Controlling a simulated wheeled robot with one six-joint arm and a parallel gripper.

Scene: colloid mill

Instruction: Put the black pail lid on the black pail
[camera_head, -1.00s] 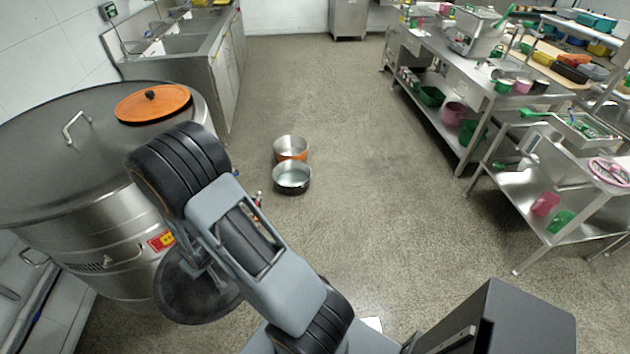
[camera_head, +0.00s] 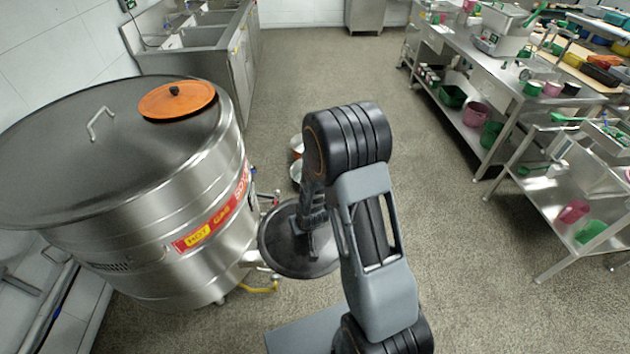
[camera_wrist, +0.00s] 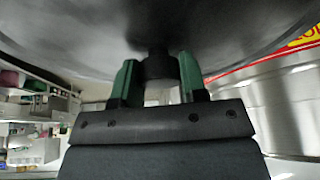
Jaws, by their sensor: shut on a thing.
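The black pail lid (camera_head: 284,247) is a round dark disc held in the air beside the large steel vessel, partly behind my arm in the head view. My gripper (camera_wrist: 160,72) is shut on the lid's black knob (camera_wrist: 160,62). In the wrist view the lid's underside or face (camera_wrist: 100,28) fills the top of the picture. The black pail (camera_head: 295,172) stands on the floor beyond the lid, mostly hidden behind my arm; only a sliver of its left side shows.
A large steel vessel (camera_head: 130,190) with an orange lid (camera_head: 177,100) on top fills the left. Steel sinks (camera_head: 205,40) stand behind it. Steel tables (camera_head: 485,90) line the right. The floor between is clear.

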